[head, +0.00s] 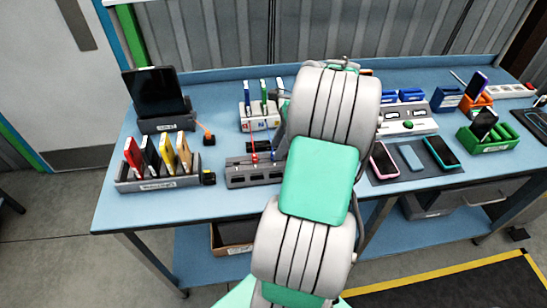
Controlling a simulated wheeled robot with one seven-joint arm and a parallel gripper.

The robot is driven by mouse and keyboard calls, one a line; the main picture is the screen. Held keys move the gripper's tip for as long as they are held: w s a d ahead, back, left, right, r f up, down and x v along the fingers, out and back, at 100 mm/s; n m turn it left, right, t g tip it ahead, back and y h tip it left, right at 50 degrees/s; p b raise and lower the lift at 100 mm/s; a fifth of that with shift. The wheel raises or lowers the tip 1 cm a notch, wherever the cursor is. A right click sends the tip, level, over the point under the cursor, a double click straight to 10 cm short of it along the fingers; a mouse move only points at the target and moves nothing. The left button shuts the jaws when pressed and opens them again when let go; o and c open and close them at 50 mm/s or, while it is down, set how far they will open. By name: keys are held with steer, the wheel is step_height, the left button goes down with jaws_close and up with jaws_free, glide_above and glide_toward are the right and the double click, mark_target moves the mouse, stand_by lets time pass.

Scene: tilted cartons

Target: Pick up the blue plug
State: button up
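A white block (260,122) stands towards the back of the blue table, left of my arm. Several slim upright pieces stand in it. The leftmost, a blue one (248,92), may be the blue plug, but it is too small to be sure. A green one (263,92) stands to its right. A grey socket strip (240,174) lies in front of the block, with a red-topped piece (255,155) upright in it. My arm crosses the middle of the view and covers part of the table. The fingers of my gripper are hidden behind it.
On the left are a rack of coloured cases (150,185) and a dark tablet on a stand (155,92). On the right are phones on a mat (408,176), a white device (411,126), blue holders (447,98) and a green holder (478,146).

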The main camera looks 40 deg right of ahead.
steer(key=shift+x, duration=1.05)
steer(key=shift+c, duration=0.6)
jaws_close()
